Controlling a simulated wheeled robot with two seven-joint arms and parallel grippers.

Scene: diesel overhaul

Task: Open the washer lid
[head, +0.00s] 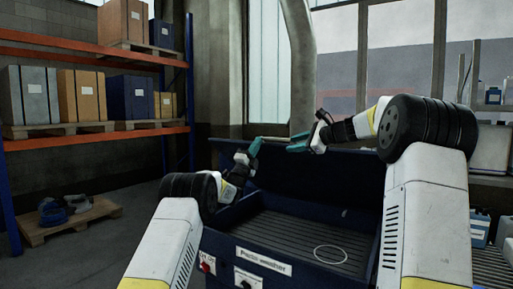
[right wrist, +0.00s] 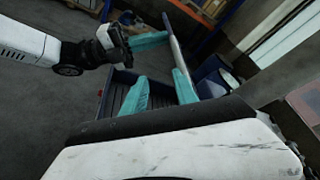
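The parts washer (head: 263,262) is a dark blue box in the middle of the head view, with a labelled front. Its lid (head: 340,168) stands raised at the back, so the ribbed basin floor shows. A thin light bar runs along the lid's top edge (head: 272,138); it also shows in the right wrist view (right wrist: 176,50). My left gripper (head: 248,153), with teal fingers, is at the left part of the lid's top edge; its finger gap is unclear. My right gripper (head: 300,143) is at the top edge farther right. Its teal fingers are apart in the right wrist view (right wrist: 161,92), with the bar's near end by one finger.
An orange and blue shelf (head: 90,135) with boxes stands at the left. A pallet (head: 75,220) lies on the floor below it. A grey pipe (head: 300,65) and windows are behind the washer. A pale ring (head: 330,247) shows in the basin.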

